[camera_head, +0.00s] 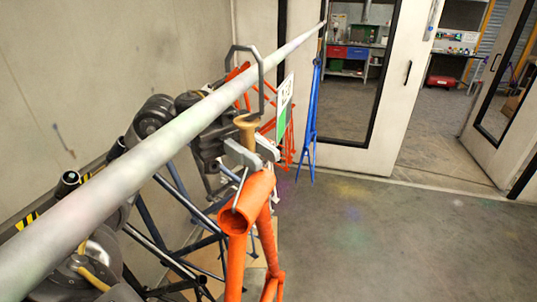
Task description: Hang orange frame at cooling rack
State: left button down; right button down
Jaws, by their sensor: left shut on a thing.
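The near orange frame (258,225) hangs below a grey hook (262,75) with a tan, spool-shaped grip (246,130). A thin grey rod slants down from the gripper area to the frame's open tube end. The hook's bend passes above the long grey rail (150,165), with a visible gap between them; I cannot tell whether it touches the rail anywhere. My left gripper (250,152) is shut on the hook around the bottom of the tan grip, just above the frame. The frame's lower part runs out of the picture. My right gripper is not in view.
A white and green card (285,105) hangs there too. A beige wall (90,70) stands close on the left. The floor at right (400,240) is clear.

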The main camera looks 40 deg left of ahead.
aim_at(246, 168)
pick_arm(q)
jog(key=shift+s+a+r, duration=0.1)
jog(key=shift+s+a, duration=0.15)
jog(key=shift+a, duration=0.6)
jog(key=shift+f+b, duration=1.1)
jog(key=shift+f, duration=0.45)
jog(key=c, duration=1.2)
grip_release()
jog(key=shift+s+d, duration=0.1)
jog(key=shift+c, duration=0.2)
jog(key=shift+o, duration=0.2)
jog(key=shift+f, duration=0.25)
jog(key=shift+w+a+f+b, duration=0.1)
jog(key=shift+w+a+b, duration=0.15)
jog(key=shift+a+b, duration=0.25)
jog(key=b+v, duration=0.4)
jog(key=v, duration=0.5)
jog(key=shift+a+r, duration=0.25)
jog(key=shift+a, duration=0.15)
